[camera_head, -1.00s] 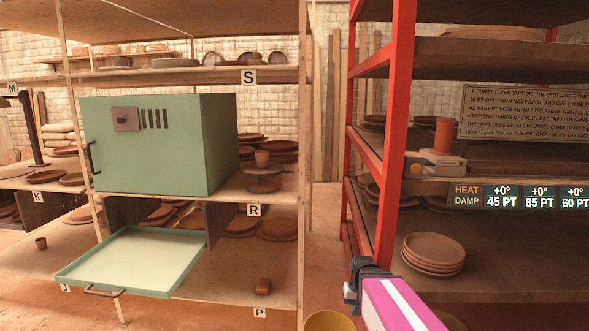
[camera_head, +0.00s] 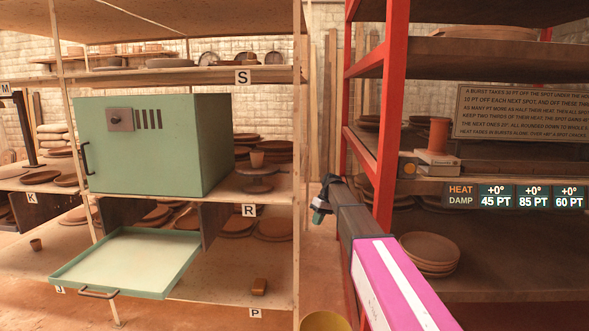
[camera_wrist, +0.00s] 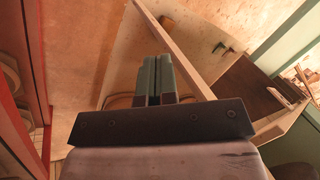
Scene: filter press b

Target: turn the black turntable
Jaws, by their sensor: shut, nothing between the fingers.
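The dark turntable (camera_head: 258,170) stands on the middle shelf above label R, right of the green cabinet. It is a round disc on a short stem and base, and a small clay cup (camera_head: 257,159) stands on it. I cannot make out the turntable in the wrist view. My gripper (camera_head: 319,214) is in the gap between the pale shelf and the red rack, right of and lower in the picture than the turntable, and apart from it. In the wrist view its fingers (camera_wrist: 157,78) are together with nothing between them.
The green cabinet (camera_head: 140,150) fills the shelf left of the turntable. A pale green tray (camera_head: 125,258) and a small brown block (camera_head: 260,285) are on the lower shelf. The red rack post (camera_head: 390,120) stands close beside my arm. A yellow round container (camera_head: 325,321) is at the bottom.

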